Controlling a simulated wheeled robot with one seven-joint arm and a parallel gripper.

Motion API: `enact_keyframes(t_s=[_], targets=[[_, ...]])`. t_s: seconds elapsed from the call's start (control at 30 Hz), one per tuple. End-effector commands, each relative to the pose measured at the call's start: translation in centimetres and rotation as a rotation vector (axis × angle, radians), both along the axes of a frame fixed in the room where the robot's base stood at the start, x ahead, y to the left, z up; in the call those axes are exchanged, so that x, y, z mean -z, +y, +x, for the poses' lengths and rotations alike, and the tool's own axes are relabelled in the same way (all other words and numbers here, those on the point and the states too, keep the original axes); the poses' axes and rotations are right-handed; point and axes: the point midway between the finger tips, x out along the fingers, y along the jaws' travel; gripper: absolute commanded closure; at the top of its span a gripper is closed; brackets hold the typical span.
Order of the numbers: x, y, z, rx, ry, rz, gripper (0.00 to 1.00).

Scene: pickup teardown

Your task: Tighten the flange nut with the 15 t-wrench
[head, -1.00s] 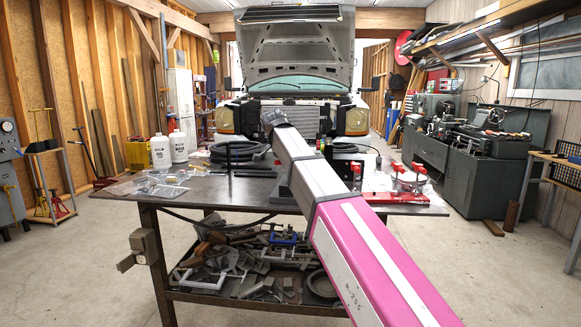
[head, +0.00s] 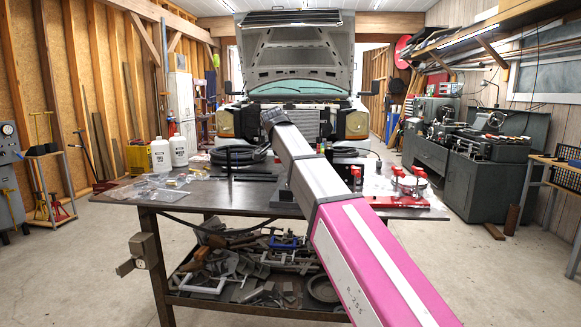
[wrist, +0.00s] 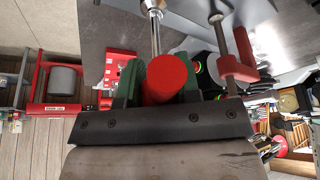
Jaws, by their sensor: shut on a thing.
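In the wrist view my gripper (wrist: 158,92) is shut, with its green fingers on either side of a red rounded handle (wrist: 168,78). A bright metal shaft (wrist: 154,30) runs up from it over a grey metal surface. This looks like the t-wrench, but its size mark is not readable. The shaft's far end is cut off at the top of the picture. I cannot make out the flange nut in any view. In the head view my arm covers the gripper and tool.
A second red handle (wrist: 236,68) with metal parts is close right of the gripper. The workbench (head: 220,198) holds white bottles (head: 160,155), a coiled black hose (head: 238,154) and a red fixture (head: 385,199). A truck (head: 295,85) stands behind with its hood up.

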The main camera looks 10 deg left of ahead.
Motion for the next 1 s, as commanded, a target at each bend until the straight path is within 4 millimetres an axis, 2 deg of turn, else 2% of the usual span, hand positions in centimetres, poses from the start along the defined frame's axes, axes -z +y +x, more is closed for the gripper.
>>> enact_keyframes(t_s=[0.5, 1.0], targets=[[-3.8, 0.0, 0.1, 0.001, -0.002, 0.0, 1.0], [-4.0, 0.0, 0.1, 0.001, -0.002, 0.0, 1.0]])
